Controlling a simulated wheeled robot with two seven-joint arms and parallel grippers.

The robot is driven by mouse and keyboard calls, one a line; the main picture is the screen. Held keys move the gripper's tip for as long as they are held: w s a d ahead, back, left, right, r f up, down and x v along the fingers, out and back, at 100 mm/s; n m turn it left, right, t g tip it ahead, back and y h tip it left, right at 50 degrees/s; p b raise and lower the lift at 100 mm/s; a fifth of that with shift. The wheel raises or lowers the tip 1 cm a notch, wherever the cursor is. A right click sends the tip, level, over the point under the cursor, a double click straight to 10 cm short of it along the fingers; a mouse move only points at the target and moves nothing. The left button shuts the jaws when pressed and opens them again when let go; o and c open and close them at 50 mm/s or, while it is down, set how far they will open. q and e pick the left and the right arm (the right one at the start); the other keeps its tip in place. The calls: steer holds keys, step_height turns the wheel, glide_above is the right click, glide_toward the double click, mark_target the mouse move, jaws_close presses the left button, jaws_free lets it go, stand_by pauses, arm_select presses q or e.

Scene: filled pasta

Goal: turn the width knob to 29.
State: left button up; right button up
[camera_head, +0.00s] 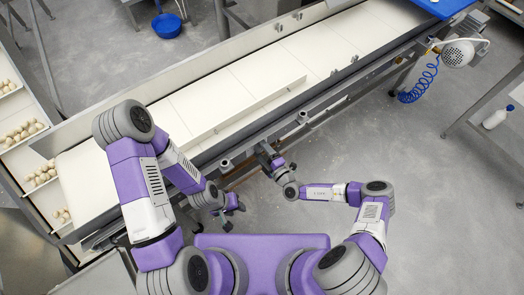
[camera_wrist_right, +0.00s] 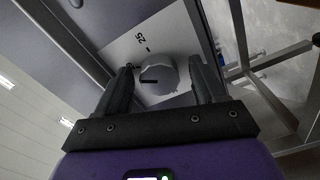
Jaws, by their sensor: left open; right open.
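The width knob (camera_wrist_right: 162,75) is a grey round knob with a dark pointer line, seen in the right wrist view on a pale dial plate (camera_wrist_right: 180,30). The number 25 and a short tick are printed beside it; no other number is readable. My right gripper (camera_wrist_right: 161,64) is open, with one finger on each side of the knob; I cannot tell whether either finger touches it. In the head view my right gripper (camera_head: 267,152) is at the conveyor's near side, and the knob is hidden. My left gripper (camera_head: 235,214) is open and empty, away from the machine.
The long conveyor (camera_head: 235,88) with a pale belt runs diagonally across the head view. Trays of filled pasta (camera_head: 40,175) stand at the left. A coiled blue hose (camera_head: 420,85) hangs at the upper right.

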steer(key=shift+d, duration=0.1)
steer(key=p+v, duration=0.1)
steer(key=v, duration=0.6)
steer(key=shift+s+p, duration=0.2)
steer(key=shift+p, duration=0.15)
